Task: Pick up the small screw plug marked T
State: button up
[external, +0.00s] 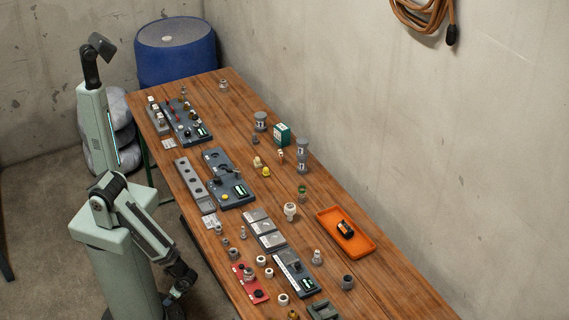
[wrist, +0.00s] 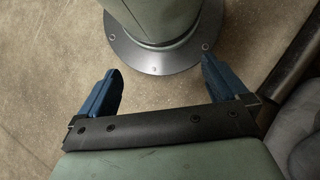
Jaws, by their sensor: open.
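My gripper (wrist: 163,78) is open in the wrist view. Its two blue fingers are wide apart with nothing between them. It points down at the floor and a round bolted base, away from the table top. Several small plug-like parts stand on the wooden table in the external view. They include a white-topped one (external: 290,209), a yellow one (external: 266,171) and a grey one (external: 317,257). The letters are too small to read, so I cannot tell which plug is marked T. No plug shows in the wrist view.
The wooden table (external: 345,272) carries dark panels (external: 229,178), a red plate (external: 250,284) and an orange tray (external: 326,221) holding a dark item. A blue drum (external: 175,62) stands at the far end. A concrete wall runs along the right side.

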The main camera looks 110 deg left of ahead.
dwell(0.4)
jog(key=c, duration=0.9)
jog(key=shift+w, duration=0.1)
